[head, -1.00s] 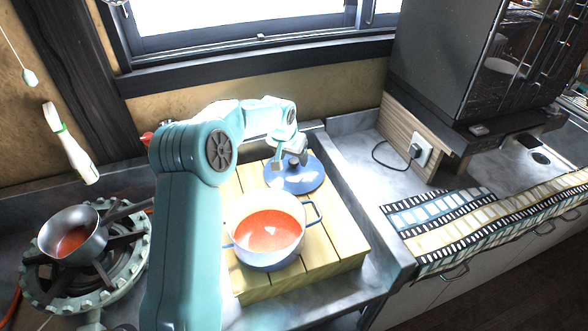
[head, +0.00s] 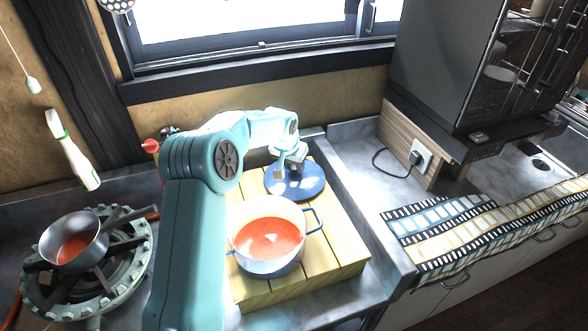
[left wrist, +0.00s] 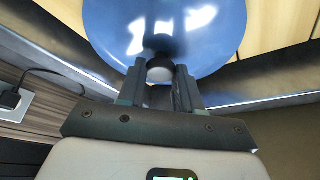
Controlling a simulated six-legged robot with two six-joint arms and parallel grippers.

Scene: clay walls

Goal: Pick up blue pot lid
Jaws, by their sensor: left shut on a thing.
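The blue pot lid (head: 296,183) lies on the wooden slatted board, behind the pot. It also fills the top of the left wrist view (left wrist: 205,45), with its dark knob (left wrist: 160,45) low in the middle. My left gripper (head: 289,166) is above the lid, with its fingers on either side of the knob, shut on it. The fingers hide part of the knob in the head view. The blue pot (head: 270,262) with red soup stands on the board in front of the lid. My right gripper is not in view.
The wooden board (head: 335,247) sits in a grey counter recess with a raised edge (head: 365,215) at right. A small saucepan (head: 72,243) stands on a burner at left. A film-strip patterned cloth (head: 440,232) lies on the right counter. A window is behind.

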